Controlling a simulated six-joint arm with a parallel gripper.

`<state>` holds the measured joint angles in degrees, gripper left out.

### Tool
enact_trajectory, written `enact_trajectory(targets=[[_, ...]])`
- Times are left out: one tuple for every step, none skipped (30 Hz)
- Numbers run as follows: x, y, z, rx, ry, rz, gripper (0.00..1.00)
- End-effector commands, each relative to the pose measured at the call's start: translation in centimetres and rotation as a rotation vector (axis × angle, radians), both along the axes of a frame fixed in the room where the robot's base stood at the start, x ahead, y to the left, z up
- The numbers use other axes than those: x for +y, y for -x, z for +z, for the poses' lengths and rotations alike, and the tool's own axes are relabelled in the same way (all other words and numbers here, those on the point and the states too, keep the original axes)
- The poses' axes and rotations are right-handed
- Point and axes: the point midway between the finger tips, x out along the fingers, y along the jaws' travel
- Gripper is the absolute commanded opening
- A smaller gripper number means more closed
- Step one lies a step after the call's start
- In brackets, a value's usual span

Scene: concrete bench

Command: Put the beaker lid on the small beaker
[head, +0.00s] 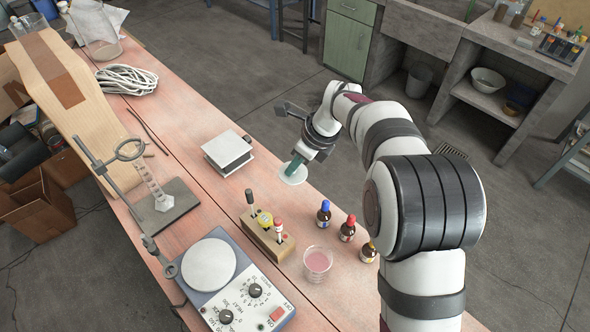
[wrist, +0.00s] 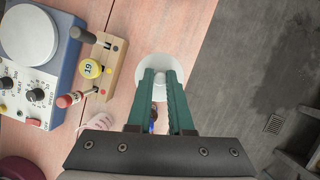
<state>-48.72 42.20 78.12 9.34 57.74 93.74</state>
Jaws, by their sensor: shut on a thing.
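The beaker lid is a white disc (head: 293,174) with a small knob. My gripper (head: 295,163) is shut on it and holds it out flat over the right edge of the bench. In the wrist view the lid (wrist: 160,60) shows at the tips of the green fingers (wrist: 160,76).
Dropper bottles with blue (head: 324,213), red (head: 347,229) and yellow (head: 369,252) caps stand near the beaker. A wooden block with tools (head: 268,236) and a hotplate (head: 228,280) lie left. A white-topped box (head: 228,150) and a ring stand (head: 163,205) stand further back.

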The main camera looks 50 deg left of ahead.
Motion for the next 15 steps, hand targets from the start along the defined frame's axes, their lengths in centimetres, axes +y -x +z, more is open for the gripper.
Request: enact_trajectory(targets=[[0.0, 0.0, 0.1, 0.0, 0.0, 0.0, 0.0], [0.0, 0.0, 0.1, 0.0, 0.0, 0.0, 0.0], [0.0, 0.0, 0.1, 0.001, 0.0, 0.0, 0.0], [0.0, 0.0, 0.1, 0.001, 0.0, 0.0, 0.0], [0.0, 0.0, 0.1, 0.001, 0.0, 0.0, 0.0], [0.0, 0.0, 0.1, 0.001, 0.0, 0.0, 0.0], [-0.1, 0.0, 0.1, 0.0, 0.001, 0.001, 0.0], [-0.2, 0.1, 0.1, 0.0, 0.002, 0.006, 0.0], [-0.6, 0.2, 0.1, -0.001, 0.004, 0.017, 0.0], [-1.2, 0.3, 0.0, -0.001, 0.006, 0.032, 0.0], [-1.8, 0.5, 0.1, -0.002, 0.009, 0.052, 0.0], [-3.0, 0.9, 0.0, -0.004, 0.014, 0.087, 0.0], [-4.0, 1.3, 0.0, -0.004, 0.018, 0.117, 0.0], [-5.1, 1.7, -0.1, -0.006, 0.02, 0.15, 0.0], [-6.6, 2.4, -0.1, -0.007, 0.023, 0.198, 0.0]])
